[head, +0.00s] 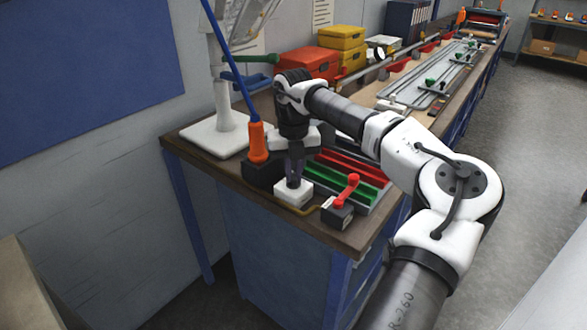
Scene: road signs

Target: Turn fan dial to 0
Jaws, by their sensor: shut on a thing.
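A small white box (294,194) sits near the front edge of the workbench. The fan dial appears to be on top of it, but my fingers hide it, so its pointer and numbers cannot be read. My gripper (293,181) points straight down onto the top of this box, its fingers shut on the dial. No fan can be made out clearly.
Left of the gripper stands an orange handle (258,142) with a blue rod on a black block (262,173). A red lever (348,188) on a dark block is close on the right. Green and red trays (345,180) lie behind. A white stand (215,137) is at left.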

